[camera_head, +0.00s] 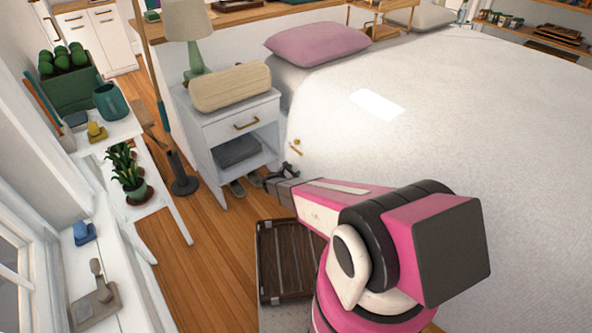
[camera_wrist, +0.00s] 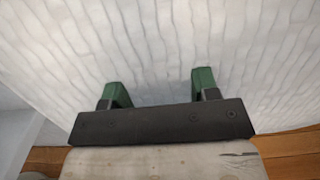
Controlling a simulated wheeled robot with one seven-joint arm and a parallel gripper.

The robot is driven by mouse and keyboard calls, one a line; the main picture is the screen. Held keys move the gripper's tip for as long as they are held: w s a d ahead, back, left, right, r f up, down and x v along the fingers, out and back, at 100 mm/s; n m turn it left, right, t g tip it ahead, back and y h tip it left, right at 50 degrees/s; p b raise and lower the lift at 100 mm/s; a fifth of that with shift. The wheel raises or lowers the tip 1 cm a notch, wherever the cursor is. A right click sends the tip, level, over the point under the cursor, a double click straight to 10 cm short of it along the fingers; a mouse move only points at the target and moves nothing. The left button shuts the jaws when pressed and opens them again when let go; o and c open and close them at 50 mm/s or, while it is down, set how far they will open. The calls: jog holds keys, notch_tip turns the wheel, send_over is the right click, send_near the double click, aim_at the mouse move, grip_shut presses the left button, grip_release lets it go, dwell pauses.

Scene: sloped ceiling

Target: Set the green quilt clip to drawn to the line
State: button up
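The white quilt (camera_head: 420,130) covers the bed and hangs down its near side. It fills most of the wrist view (camera_wrist: 150,50) as a ribbed white surface. My gripper (camera_head: 280,173) is at the hanging side of the quilt, by the nightstand. In the wrist view, its two green-tipped fingers (camera_wrist: 158,88) are wide apart with only quilt visible between them. A small gold-orange piece (camera_head: 296,147) shows at the quilt's side just above my gripper. I cannot make out a green clip or a line on the quilt in either view.
A white nightstand (camera_head: 222,128) with a beige box (camera_head: 230,87) stands just left of my gripper. A dark slatted case (camera_head: 284,262) lies on the floor below my arm. Shelves with plants (camera_head: 128,172) line the left wall. Some wooden floor (camera_head: 200,262) is clear between.

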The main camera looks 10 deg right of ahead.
jog(key=shift+a, duration=0.1)
jog(key=v, duration=1)
jog(key=shift+s+a, duration=0.15)
jog(key=shift+a, duration=0.1)
jog(key=s+d+r+m+g+y, duration=0.2)
jog(key=s+d+r+m+g, duration=0.25)
jog(key=d+r+m, duration=0.2)
jog(key=s+d+r+m+g+y, duration=0.35)
jog(key=s+d+r+m, duration=0.2)
jog(key=r, duration=0.25)
jog(key=s+r+m+g+y, duration=0.1)
jog(key=s+r+m+y, duration=0.9)
jog(key=r, duration=0.7)
jog(key=s+d+m, duration=0.1)
jog(key=s+m, duration=0.1)
jog(key=s, duration=0.1)
jog(key=shift+s+r, duration=0.25)
jog(key=shift+r, duration=0.15)
